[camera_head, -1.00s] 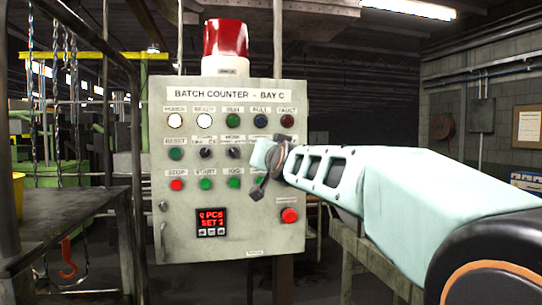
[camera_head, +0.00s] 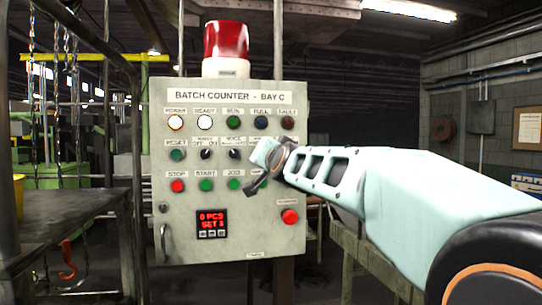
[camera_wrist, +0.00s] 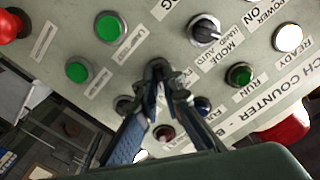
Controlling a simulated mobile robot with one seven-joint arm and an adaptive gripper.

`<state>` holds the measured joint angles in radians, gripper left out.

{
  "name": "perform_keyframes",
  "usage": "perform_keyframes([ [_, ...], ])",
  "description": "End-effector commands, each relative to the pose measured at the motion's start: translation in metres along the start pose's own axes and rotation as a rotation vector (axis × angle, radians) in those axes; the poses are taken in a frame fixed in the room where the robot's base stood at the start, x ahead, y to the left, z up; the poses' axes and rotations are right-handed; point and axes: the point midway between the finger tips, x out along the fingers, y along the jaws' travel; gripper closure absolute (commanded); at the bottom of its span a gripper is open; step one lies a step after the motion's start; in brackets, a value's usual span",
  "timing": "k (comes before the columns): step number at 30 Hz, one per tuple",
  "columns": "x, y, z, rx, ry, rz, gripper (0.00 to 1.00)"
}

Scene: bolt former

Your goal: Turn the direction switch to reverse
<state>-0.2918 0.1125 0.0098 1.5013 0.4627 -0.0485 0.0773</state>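The direction switch (camera_wrist: 158,68) is a dark knob in the panel's second row, beside the mode knob (camera_wrist: 203,28). In the wrist view, my gripper (camera_wrist: 159,80) has its two blue-grey fingers drawn close together at this knob, one on each side. The fingertips hide most of the knob, so its pointer position cannot be read. In the head view, my gripper (camera_head: 255,170) is at the right part of the panel and hides the switch and part of its label.
The grey panel (camera_head: 180,240) carries several lamps, buttons and knobs. A red mushroom button (camera_head: 289,216) sits below my gripper. The green jog button (camera_head: 234,184) is to its left. A red beacon (camera_head: 226,42) tops the panel. A dark bench (camera_head: 65,215) stands at left.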

Motion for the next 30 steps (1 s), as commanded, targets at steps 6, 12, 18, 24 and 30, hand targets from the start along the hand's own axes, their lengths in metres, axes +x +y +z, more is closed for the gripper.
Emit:
perform_keyframes([
  [6,0.0,0.0,0.0,-0.001,0.0,0.0,0.76],
  [12,0.0,0.0,0.0,-0.002,0.0,0.0,0.76],
  [18,0.0,-0.003,-0.002,-0.001,-0.001,-0.001,0.76],
  [24,0.001,-0.007,-0.008,-0.002,-0.003,0.0,0.76],
  [30,0.001,-0.013,-0.017,-0.001,0.0,-0.002,0.76],
])
